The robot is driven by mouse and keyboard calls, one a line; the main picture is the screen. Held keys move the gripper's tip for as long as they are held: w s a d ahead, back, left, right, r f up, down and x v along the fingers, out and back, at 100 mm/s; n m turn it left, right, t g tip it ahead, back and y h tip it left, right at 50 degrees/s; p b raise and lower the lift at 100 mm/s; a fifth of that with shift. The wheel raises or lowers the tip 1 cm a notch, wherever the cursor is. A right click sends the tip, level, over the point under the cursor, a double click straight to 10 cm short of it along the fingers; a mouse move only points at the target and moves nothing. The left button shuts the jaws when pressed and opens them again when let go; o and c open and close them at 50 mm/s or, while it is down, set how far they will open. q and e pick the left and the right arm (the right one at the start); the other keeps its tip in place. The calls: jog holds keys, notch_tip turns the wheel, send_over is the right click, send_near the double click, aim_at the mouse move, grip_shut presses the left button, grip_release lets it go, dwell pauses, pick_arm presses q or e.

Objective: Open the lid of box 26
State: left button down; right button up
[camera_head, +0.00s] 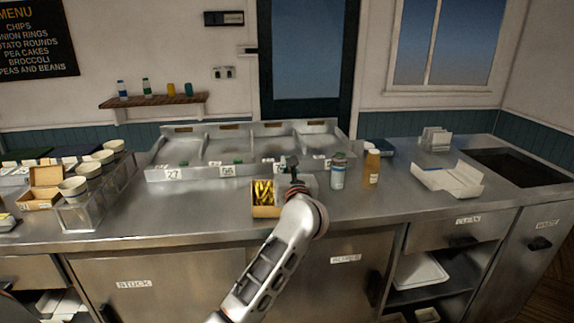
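A row of metal wells (200,171) stands at the back of the steel counter, with small number labels along its front. The leftmost label (173,174) reads 27; another label (227,170) is too blurred to read surely. I cannot make out a 26, so I cannot tell which box it is; labels near my gripper are partly hidden. My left arm reaches up from the bottom. Its dark gripper (291,166) is at the front edge of the wells, right of an open cardboard box (265,212) with yellow pieces. I cannot see its finger gap. My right gripper is not in view.
A bottle with a blue label (338,171) and an amber bottle (371,168) stand close right of my gripper. An open white carton (449,180) lies farther right. Bowls (73,186) and a metal rack (95,210) are at left. The counter's front left-middle is clear.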

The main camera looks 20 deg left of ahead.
pick_arm(q)
jog(key=c, duration=2.3)
grip_release()
jog(key=shift+f, duration=0.45)
jog(key=shift+c, duration=0.2)
jog(key=shift+o, duration=0.3)
jog(key=shift+r, duration=0.2)
jog(key=v, duration=1.2)
